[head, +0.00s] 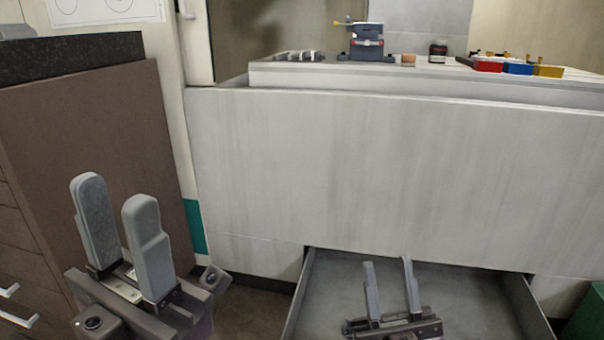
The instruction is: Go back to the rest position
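My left gripper (113,191) is at the lower left, in front of the brown cabinet and the white wall edge. Its two grey fingers point up and stand apart, with nothing between them. My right gripper (388,264) is at the bottom centre, in front of or above an open grey drawer (470,290). Its fingers point up, apart and empty. I cannot tell from this view how far it is from the drawer floor.
A pale workbench front (400,175) spans the view. On its top stand a blue-grey vise (367,45), a dark jar (437,52) and red (488,65), blue (518,69) and yellow (548,71) bins. A brown cabinet (95,140) stands close on the left.

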